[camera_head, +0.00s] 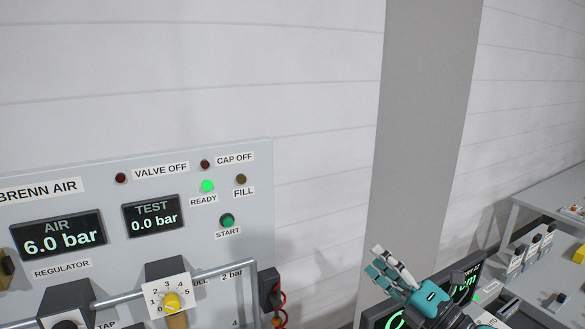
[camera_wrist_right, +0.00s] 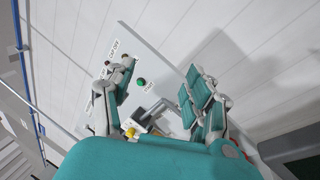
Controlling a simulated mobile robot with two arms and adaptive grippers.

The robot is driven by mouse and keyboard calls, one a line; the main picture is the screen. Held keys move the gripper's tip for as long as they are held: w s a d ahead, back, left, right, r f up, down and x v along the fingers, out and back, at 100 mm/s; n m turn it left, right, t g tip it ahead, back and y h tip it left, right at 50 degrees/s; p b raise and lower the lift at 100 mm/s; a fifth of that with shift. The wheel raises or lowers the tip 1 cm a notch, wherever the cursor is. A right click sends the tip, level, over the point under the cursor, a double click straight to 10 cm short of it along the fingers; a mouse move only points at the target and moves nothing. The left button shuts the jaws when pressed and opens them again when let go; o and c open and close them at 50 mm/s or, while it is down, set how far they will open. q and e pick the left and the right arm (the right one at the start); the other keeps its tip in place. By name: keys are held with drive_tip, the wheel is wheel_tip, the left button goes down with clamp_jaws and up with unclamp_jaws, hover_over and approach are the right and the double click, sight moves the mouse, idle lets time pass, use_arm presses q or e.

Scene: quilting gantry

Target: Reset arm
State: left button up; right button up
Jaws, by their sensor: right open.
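My right gripper (camera_head: 389,268) is at the lower right of the head view, in front of a dark screen and to the right of the grey control panel (camera_head: 262,160). Its teal and white fingers are open and empty. In the right wrist view my right gripper (camera_wrist_right: 158,85) shows two fingers spread apart, with the panel and its green start button (camera_wrist_right: 141,82) seen between them at a distance. The fingers touch nothing that I can see. My left gripper is in neither view.
The panel carries an AIR display (camera_head: 57,235) reading 6.0 bar, a TEST display (camera_head: 153,215) reading 0.0 bar, a lit green READY lamp (camera_head: 207,186) and a yellow knob (camera_head: 171,301). A bench (camera_head: 560,195) with small items stands at the right. White wall lies behind.

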drive_tip(key=s+d+f+m+g+h, duration=0.1)
drive_tip(key=s+d+f+m+h, duration=0.3)
drive_tip(key=f+m+h, duration=0.55)
drive_tip(key=s+d+f+m+h, duration=0.3)
drive_tip(key=s+f+m+h, duration=0.3)
drive_tip(key=m, duration=0.6)
drive_tip(key=s+a+f+m+g+y, duration=0.1)
drive_tip(key=s+a+f+m+g, duration=0.15)
drive_tip(key=s+f+g, duration=0.65)
drive_tip(key=s+a+f+m+g+y, duration=0.15)
drive_tip(key=s+f+m, duration=0.3)
drive_tip(key=s, duration=0.75)
wheel_tip(320, 180, down, 38)
drive_tip(key=s+g+b, duration=0.3)
drive_tip(key=b, duration=0.9)
drive_tip(key=s+d+f+b, duration=0.1)
drive_tip(key=s+f+b, duration=0.4)
drive_tip(key=f, duration=0.8)
drive_tip(key=s+d+f+b, duration=0.2)
drive_tip(key=s+f+b, duration=0.3)
drive_tip(key=s+f, duration=0.6)
wheel_tip(320, 180, down, 3)
drive_tip(key=shift+d+r+n+g, duration=0.15)
drive_tip(key=shift+r+n+g, duration=0.05)
drive_tip(key=shift+n+g, duration=0.15)
drive_tip(key=shift+s, duration=0.2)
drive_tip(key=shift+c, duration=0.2)
